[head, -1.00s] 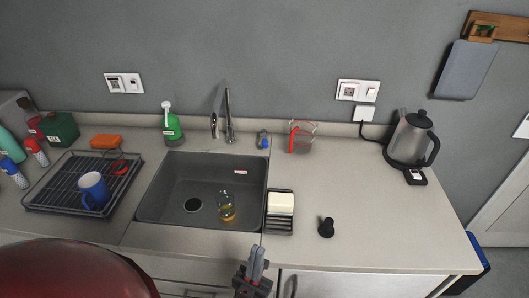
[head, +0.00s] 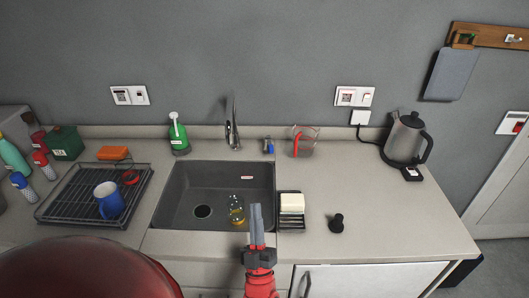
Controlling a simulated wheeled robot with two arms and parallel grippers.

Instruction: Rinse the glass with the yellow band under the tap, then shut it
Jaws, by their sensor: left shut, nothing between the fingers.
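The glass with the yellow band (head: 236,211) stands in the dark grey sink (head: 186,190), to the right of the drain. The tap (head: 233,132) rises behind the sink; I see no clear stream of water from it. My left gripper (head: 256,212) is shut and empty, its fingers pointing up the picture over the sink's front right edge. In the picture it is just right of the glass and apart from it. My right gripper is not in view.
A sponge holder (head: 291,222) with a pale sponge sits right of the sink, close to my left gripper. A black stopper (head: 337,223) stands farther right. A dish rack (head: 80,208) with a blue mug (head: 109,199) is at left. A kettle (head: 405,138) stands at right.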

